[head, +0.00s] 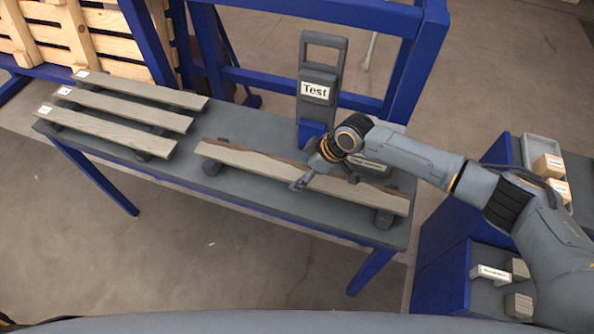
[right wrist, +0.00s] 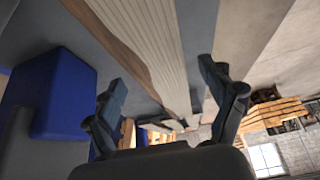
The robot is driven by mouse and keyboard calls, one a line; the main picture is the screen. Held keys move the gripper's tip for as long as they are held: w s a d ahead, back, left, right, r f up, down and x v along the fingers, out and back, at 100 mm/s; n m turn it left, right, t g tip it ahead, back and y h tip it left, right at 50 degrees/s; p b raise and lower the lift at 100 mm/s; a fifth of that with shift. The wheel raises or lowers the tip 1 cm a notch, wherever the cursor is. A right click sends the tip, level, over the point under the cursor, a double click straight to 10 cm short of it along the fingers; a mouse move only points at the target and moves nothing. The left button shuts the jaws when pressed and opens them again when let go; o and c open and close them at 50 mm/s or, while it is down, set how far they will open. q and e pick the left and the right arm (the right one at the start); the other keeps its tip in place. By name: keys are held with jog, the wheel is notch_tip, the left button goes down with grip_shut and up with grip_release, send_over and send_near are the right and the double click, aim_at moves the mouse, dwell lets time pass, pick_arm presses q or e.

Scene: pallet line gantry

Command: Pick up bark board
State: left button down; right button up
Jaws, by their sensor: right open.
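The bark board (head: 245,160) is a long pale plank with a brown bark strip along its far edge. It lies on low dark supports on the grey table. It also shows in the right wrist view (right wrist: 158,45), running between the fingers. My right gripper (head: 325,182) is open at the middle of the board, one finger toward the near edge and one toward the bark edge. In the right wrist view the open fingers (right wrist: 160,80) stand apart on either side of the board. I cannot tell whether they touch it. My left gripper is not in view.
Several labelled planks (head: 120,108) lie on supports at the table's left. A grey and blue stand marked "Test" (head: 318,90) rises close behind the board. A blue frame (head: 300,85) runs behind the table. A blue shelf unit (head: 445,260) with small blocks stands at the right.

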jog(key=c, duration=1.6)
